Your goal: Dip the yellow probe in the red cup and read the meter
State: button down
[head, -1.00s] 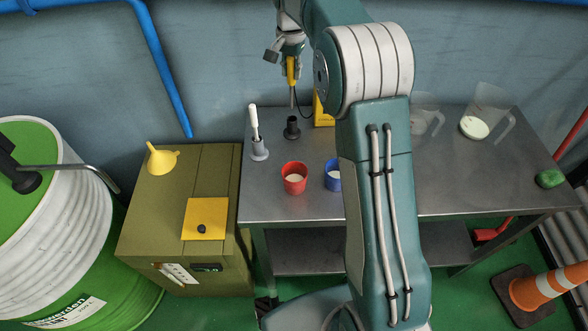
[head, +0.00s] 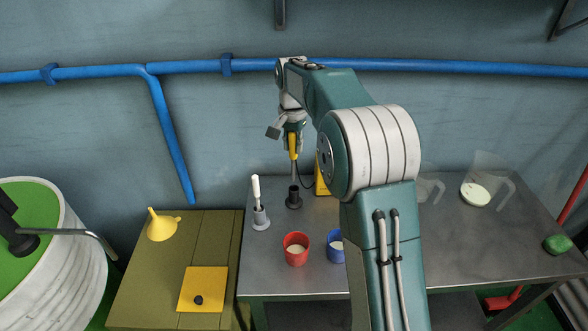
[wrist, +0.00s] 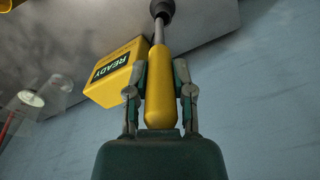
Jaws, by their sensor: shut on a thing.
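My gripper (head: 292,133) is shut on the yellow probe (wrist: 159,90), which points down with its grey metal shaft below. The shaft lines up with the black holder (head: 294,198) on the cart; I cannot tell whether its tip is inside or just above. The red cup (head: 297,254), with pale contents, stands in front of the holder, apart from the probe. The yellow meter (head: 321,181) is behind, partly hidden by my arm. Its display reads READY in the wrist view (wrist: 110,67). A dark cable runs from the probe toward the meter.
A blue cup (head: 335,250) stands right of the red cup, partly behind my arm. A white-handled tool (head: 256,190) stands in a grey holder to the left. Clear jugs (head: 487,185) and a green lump (head: 557,244) are at the right of the metal cart (head: 470,240).

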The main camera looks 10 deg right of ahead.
jog(key=s+a, duration=0.3)
jog(key=s, duration=1.5)
notch_tip(320, 180, down, 10)
jog(key=shift+w+f, duration=0.15)
jog(key=shift+f, duration=0.1)
jog(key=shift+a+r, duration=0.1)
jog(key=shift+r, duration=0.05)
dwell(2.3)
notch_tip(320, 180, up, 10)
jog(key=shift+r, duration=0.15)
dwell(1.0)
dwell(1.5)
